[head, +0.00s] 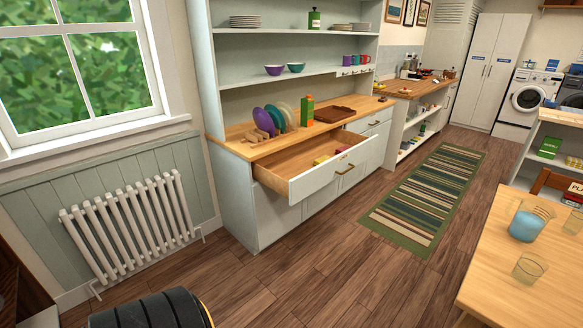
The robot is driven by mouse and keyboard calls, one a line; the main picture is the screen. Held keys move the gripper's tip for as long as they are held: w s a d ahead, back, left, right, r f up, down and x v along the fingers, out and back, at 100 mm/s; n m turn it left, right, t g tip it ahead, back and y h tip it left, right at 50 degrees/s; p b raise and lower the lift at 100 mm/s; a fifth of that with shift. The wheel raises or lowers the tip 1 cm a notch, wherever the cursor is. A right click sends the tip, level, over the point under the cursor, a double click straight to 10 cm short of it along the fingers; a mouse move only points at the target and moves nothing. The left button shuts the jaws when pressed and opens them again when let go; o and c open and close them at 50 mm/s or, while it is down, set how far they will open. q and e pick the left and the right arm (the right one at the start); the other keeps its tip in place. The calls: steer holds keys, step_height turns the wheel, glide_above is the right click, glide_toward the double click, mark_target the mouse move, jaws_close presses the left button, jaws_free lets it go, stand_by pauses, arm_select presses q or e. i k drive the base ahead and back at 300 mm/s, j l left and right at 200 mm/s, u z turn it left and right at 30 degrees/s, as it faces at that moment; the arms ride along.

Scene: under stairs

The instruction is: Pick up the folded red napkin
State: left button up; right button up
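An open drawer (316,188) sticks out from the pale dresser (234,193) at the picture's middle. Inside it, near its front right, lie a few small folded-looking items in red and yellow. The small red item (323,159) could be the folded red napkin, but it is too small to be sure. It lies beside the yellow ones, partly hidden by the drawer front. Neither of my grippers shows in the head view.
The dresser counter holds a plate rack with coloured plates (283,118), a green bottle (307,111) and a brown tray (334,114). A white radiator (130,225) stands left. A striped rug (427,198) and a wooden table (533,240) lie right. Floor before the drawer is clear.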

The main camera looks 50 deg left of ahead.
mark_target(345, 147)
steer(key=u, duration=1.25)
